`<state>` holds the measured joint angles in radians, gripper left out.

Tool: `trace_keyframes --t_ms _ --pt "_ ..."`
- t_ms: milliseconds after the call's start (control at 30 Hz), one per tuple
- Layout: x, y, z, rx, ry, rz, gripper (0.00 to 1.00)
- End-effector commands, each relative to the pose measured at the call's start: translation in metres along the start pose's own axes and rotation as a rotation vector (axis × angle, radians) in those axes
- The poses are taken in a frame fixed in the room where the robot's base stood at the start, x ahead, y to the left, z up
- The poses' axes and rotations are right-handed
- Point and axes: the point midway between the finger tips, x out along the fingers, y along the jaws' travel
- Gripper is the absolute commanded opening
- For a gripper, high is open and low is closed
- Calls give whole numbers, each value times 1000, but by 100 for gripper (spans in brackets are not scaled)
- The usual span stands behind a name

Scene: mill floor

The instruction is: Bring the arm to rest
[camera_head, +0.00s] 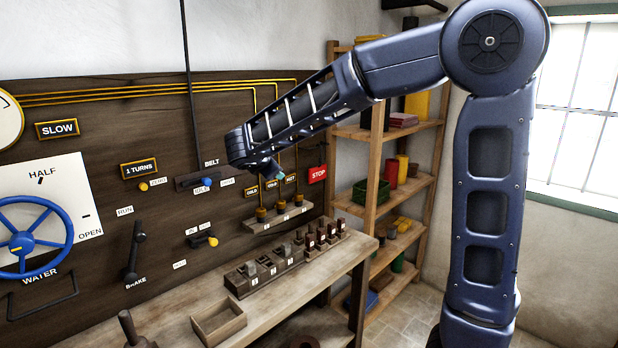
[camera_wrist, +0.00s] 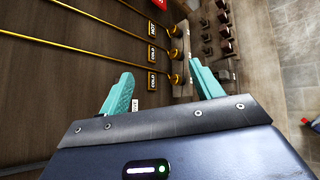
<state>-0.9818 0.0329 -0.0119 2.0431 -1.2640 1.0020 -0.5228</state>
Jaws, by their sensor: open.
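My arm reaches from the right across the upper middle of the head view. My gripper (camera_head: 273,172) is in front of the dark wall panel (camera_head: 100,110), above the workbench. In the wrist view my gripper (camera_wrist: 160,85) shows two teal fingers spread wide apart with nothing between them. The panel with its brass pipes (camera_wrist: 105,50) lies beyond the fingers. Whether a fingertip touches anything is hard to tell; none appears to hold anything.
The workbench (camera_head: 180,332) carries an open wooden tray (camera_head: 219,321) and rows of small dark blocks. The panel has a blue wheel (camera_head: 30,238), a brake lever (camera_head: 134,250) and a red STOP sign (camera_head: 318,174). Wooden shelves (camera_head: 405,190) stand behind my arm. Floor shows at right.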

Motion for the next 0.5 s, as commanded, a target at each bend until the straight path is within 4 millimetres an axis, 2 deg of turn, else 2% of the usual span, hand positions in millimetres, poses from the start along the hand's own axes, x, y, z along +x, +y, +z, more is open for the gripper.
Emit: trace_keyframes --t_ms 33,200,400,500 --pt "7 -18 26 71 -4 -48 65" --pt "19 -80 90 320 -11 -207 65" --pt "16 -156 148 624 -29 -373 65" --pt "9 -193 170 780 -41 -448 65"
